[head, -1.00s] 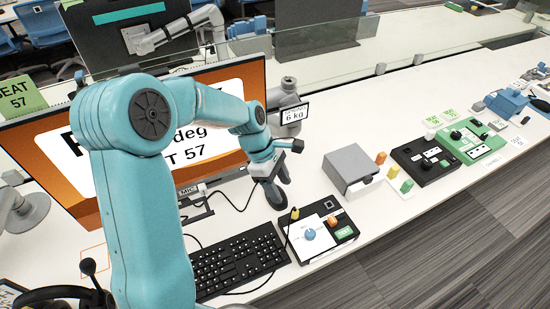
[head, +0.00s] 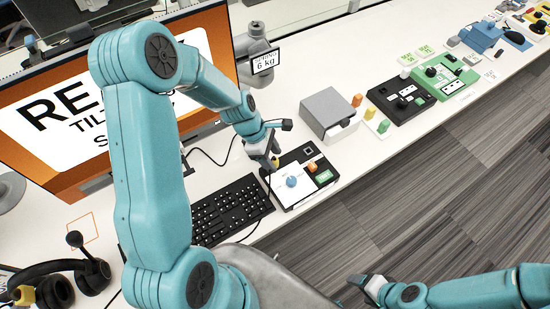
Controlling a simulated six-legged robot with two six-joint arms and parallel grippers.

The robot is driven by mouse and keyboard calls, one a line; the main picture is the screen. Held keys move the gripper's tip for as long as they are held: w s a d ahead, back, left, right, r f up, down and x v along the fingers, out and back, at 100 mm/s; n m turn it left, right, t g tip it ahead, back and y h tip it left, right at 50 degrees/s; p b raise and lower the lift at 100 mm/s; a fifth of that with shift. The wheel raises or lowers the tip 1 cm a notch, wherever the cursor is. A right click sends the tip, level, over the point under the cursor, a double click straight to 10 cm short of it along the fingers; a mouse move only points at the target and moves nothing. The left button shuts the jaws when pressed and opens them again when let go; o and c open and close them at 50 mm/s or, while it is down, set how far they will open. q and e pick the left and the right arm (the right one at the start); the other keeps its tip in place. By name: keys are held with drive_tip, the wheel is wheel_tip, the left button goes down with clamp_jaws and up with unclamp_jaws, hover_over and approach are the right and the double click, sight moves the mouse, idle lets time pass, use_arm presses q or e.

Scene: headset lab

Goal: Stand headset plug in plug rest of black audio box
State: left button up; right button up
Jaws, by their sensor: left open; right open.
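The black audio box (head: 326,186) lies at the desk's front edge, right of the keyboard. Its top has a white panel, a blue knob (head: 291,182), an orange knob (head: 312,167), a green label and a small square recess (head: 308,152). A small yellow piece (head: 275,162), possibly the headset plug, shows at the box's back left corner. My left gripper (head: 268,160) is open right by it; I cannot tell whether they touch. My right gripper (head: 364,284) is open and empty, low in front of the desk. The black headset (head: 60,288) lies at the lower left.
The black keyboard (head: 232,208) lies left of the box. A grey box with a drawer (head: 328,112) stands behind it on the right. A large monitor (head: 60,120) fills the back left. Coloured blocks and other boxes line the desk further right.

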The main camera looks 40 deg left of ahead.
sight(275, 159)
use_arm(q)
drive_tip(key=shift+d+f, duration=0.15)
drive_tip(key=shift+f, duration=0.45)
drive_tip(key=shift+w+f, duration=0.15)
drive_tip(key=shift+f, duration=0.2)
drive_tip(key=shift+w+d+f, duration=0.1)
drive_tip(key=shift+w+f, duration=0.1)
drive_tip(key=shift+f, duration=0.1)
drive_tip(key=shift+d+r, duration=0.1)
drive_tip(key=shift+s, duration=0.15)
clamp_jaws()
wheel_tip(275, 159, up, 7)
drive_tip(key=p, duration=0.6)
drive_tip(key=shift+f, duration=0.2)
